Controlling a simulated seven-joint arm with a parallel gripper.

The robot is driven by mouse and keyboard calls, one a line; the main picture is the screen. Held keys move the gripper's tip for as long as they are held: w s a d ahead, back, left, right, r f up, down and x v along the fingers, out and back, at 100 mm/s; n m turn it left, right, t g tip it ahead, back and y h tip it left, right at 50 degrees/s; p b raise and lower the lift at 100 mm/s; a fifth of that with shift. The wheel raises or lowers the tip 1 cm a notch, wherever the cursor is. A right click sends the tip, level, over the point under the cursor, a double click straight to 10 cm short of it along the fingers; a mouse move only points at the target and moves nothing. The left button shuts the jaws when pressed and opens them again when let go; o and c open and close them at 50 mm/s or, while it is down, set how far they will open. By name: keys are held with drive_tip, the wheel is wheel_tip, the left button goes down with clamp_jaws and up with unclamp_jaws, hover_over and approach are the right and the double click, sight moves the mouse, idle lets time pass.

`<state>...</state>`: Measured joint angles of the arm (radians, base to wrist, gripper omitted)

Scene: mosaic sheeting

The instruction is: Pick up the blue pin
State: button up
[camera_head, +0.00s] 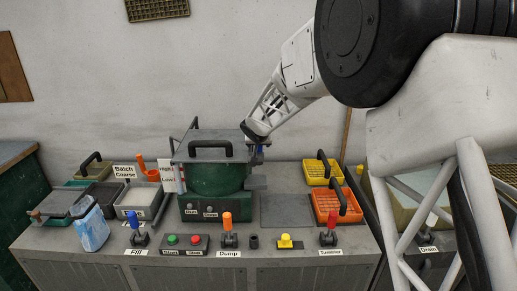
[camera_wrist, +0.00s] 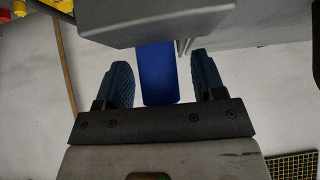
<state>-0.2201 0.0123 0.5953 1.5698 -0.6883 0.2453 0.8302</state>
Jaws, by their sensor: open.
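The blue pin (camera_wrist: 158,72) shows in the wrist view as a flat-looking blue piece reaching out from under a grey metal edge. My gripper (camera_wrist: 161,82) is open, with one dark ribbed finger on each side of the pin and a visible gap on both sides. In the head view my gripper (camera_head: 258,148) is at the right side of the green machine, just below its grey lid. Only a small bit of blue (camera_head: 260,152) shows there, mostly hidden by my gripper.
The green machine (camera_head: 212,180) has a grey lid with a black handle (camera_head: 209,145). Yellow (camera_head: 311,176) and orange (camera_head: 324,208) trays stand to the right. Levers and buttons line the bench front. A bare grey plate (camera_head: 287,211) lies below my gripper.

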drive_tip(key=shift+w+f, duration=0.35)
drive_tip(key=shift+c, duration=0.2)
drive_tip(key=c, duration=1)
drive_tip(key=shift+r, duration=0.15)
drive_tip(key=shift+r, duration=4.9)
